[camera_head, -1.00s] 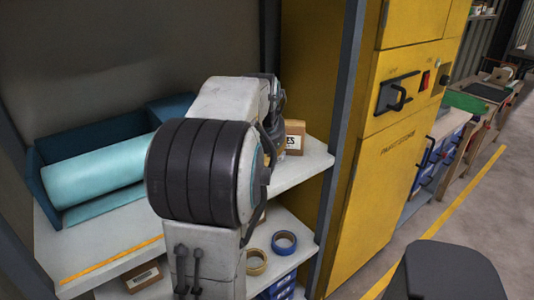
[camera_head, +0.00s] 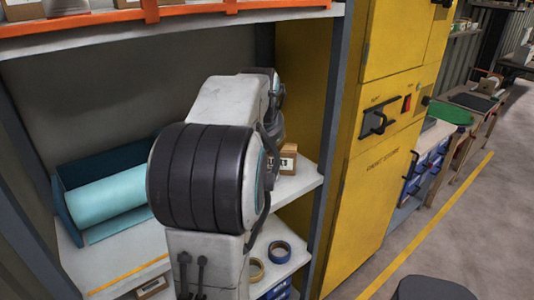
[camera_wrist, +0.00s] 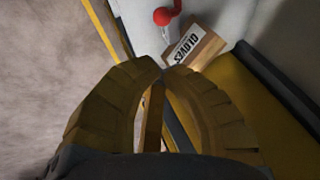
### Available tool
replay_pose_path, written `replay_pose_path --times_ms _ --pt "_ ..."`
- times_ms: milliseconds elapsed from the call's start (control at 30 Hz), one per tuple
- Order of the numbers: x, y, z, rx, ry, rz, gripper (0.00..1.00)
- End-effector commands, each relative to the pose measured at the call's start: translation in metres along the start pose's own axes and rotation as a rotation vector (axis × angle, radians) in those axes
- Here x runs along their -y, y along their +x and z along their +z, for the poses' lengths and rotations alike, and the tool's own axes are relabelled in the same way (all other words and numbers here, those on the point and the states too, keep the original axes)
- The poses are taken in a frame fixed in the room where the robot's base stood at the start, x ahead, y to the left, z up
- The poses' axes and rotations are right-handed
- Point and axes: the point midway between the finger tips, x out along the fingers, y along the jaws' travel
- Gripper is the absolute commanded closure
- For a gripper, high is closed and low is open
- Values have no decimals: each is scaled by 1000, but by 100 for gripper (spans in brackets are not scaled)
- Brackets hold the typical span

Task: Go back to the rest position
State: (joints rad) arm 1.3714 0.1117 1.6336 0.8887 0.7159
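My gripper (camera_wrist: 160,70) shows in the wrist view with its two ribbed, brownish fingers curving in until their tips almost meet. It looks shut, and I see nothing held at the tips. A brown strip shows in the gap between the fingers; I cannot tell what it is. In the head view my raised, bent arm stands in front of the shelf and hides the gripper. A cardboard box with a GLOVES label (camera_wrist: 197,45) lies beyond the fingertips, apart from them; a labelled box also stands behind my arm in the head view (camera_head: 288,160).
A red round knob (camera_wrist: 163,17) is beside the box. A teal roll (camera_head: 108,196) lies in a dark blue holder on the shelf. Tape rolls (camera_head: 280,252) sit on the lower shelf. An orange-edged shelf (camera_head: 180,14) runs above. A yellow cabinet (camera_head: 365,200) stands right; floor beyond is open.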

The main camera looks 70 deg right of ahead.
Motion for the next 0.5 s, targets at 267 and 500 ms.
replay_pose_path --times_ms 267,500 --pt "5 -10 -3 2 -4 -2 100" --pt "5 -10 -2 1 -11 -2 100"
